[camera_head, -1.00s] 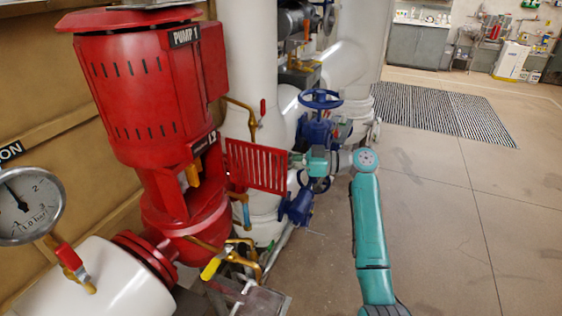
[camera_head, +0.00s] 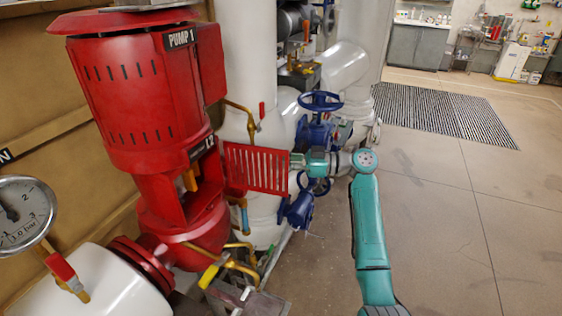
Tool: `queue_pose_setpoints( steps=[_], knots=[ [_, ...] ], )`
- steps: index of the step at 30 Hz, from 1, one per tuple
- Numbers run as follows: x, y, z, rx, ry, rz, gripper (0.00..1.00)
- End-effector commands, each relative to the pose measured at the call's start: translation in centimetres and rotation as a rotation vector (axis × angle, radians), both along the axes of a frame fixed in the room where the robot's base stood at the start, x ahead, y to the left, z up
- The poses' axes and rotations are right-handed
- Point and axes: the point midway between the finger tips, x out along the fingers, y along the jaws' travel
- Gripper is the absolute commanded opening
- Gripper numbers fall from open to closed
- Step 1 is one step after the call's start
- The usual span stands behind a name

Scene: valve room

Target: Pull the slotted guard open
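The slotted guard (camera_head: 256,167) is a red plate with upright slots. It stands out to the right of the red pump marked PUMP 1 (camera_head: 130,85), in front of a white pipe. My teal arm comes up from the bottom right and bends left toward the guard. My gripper (camera_head: 296,162) is at the guard's right edge and appears to touch it. The fingers are too small in the picture to tell whether they are closed on the edge.
Blue valves with handwheels (camera_head: 320,101) stand just behind my wrist. A pressure gauge (camera_head: 22,215) and a white pipe (camera_head: 105,287) are at the lower left. Thin brass pipes with a yellow handle (camera_head: 208,276) lie below the guard. The floor (camera_head: 440,220) on the right is clear.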

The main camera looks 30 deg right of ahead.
Motion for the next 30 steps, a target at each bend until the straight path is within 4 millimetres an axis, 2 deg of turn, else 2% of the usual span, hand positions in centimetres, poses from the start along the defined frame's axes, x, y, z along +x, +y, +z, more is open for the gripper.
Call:
queue_pose_setpoints(
  steps=[8,11,21,30],
  knots=[
    [-0.4,-0.6,0.1,0.0,-0.001,-0.001,0.23],
    [-1.1,-1.6,0.1,0.0,-0.001,-0.001,0.23],
    [-4.9,-7.1,0.0,0.0,0.0,-0.003,0.23],
    [-6.7,-9.6,0.0,0.0,0.0,-0.001,0.23]
  ],
)
